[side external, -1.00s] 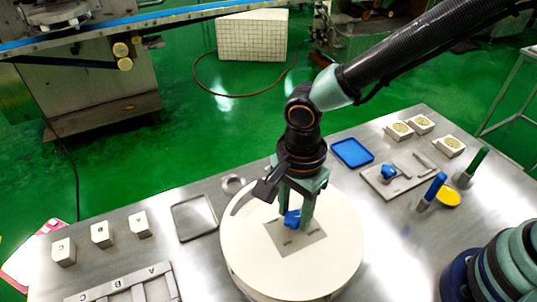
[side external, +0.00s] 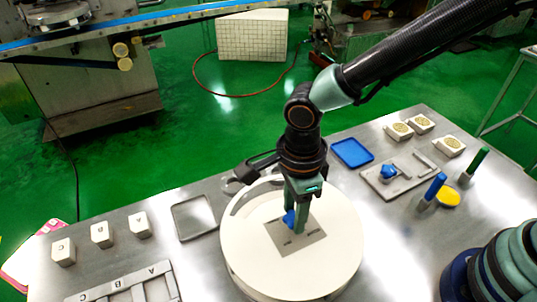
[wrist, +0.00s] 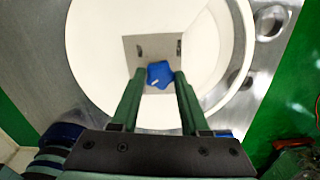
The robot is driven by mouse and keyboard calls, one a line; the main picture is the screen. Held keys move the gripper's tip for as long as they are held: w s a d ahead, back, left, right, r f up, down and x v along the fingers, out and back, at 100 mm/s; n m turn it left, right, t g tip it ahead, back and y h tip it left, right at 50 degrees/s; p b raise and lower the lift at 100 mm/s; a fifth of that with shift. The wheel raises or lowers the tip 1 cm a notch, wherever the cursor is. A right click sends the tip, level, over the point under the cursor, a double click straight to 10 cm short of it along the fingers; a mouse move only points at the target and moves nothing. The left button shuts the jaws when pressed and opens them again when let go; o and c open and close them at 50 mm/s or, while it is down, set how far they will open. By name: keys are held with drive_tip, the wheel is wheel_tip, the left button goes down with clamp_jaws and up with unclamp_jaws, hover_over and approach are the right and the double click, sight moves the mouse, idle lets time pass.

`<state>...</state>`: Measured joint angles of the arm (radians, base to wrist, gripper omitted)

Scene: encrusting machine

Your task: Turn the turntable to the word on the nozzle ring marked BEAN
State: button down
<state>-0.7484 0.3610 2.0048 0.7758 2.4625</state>
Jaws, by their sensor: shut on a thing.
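The white round turntable (side external: 245,262) stands on the metal table, with a square grey plate (side external: 313,247) at its middle. A blue star-shaped knob (side external: 289,219) sits on the plate; in the wrist view the knob (wrist: 160,75) lies between my fingertips and carries a small white mark. My gripper (side external: 296,226) points down and is shut on the knob; it also shows in the wrist view (wrist: 158,78). Small dark marks show on the plate, but their words are too small to read. The word BEAN cannot be made out.
White lettered blocks (side external: 102,234) and a slotted tray marked A, B, C (side external: 125,284) lie to the left. An empty grey tray (side external: 194,217), a blue tray (side external: 352,153) and a second plate with a blue knob (side external: 388,174) lie around. Blue (side external: 432,190) and green (side external: 478,164) handles stand upright right.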

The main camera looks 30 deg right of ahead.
drive_tip(key=shift+r+m, duration=0.1)
drive_tip(key=shift+m, duration=2.8)
drive_tip(key=shift+c, duration=2)
unclamp_jaws()
wheel_tip(320, 180, up, 12)
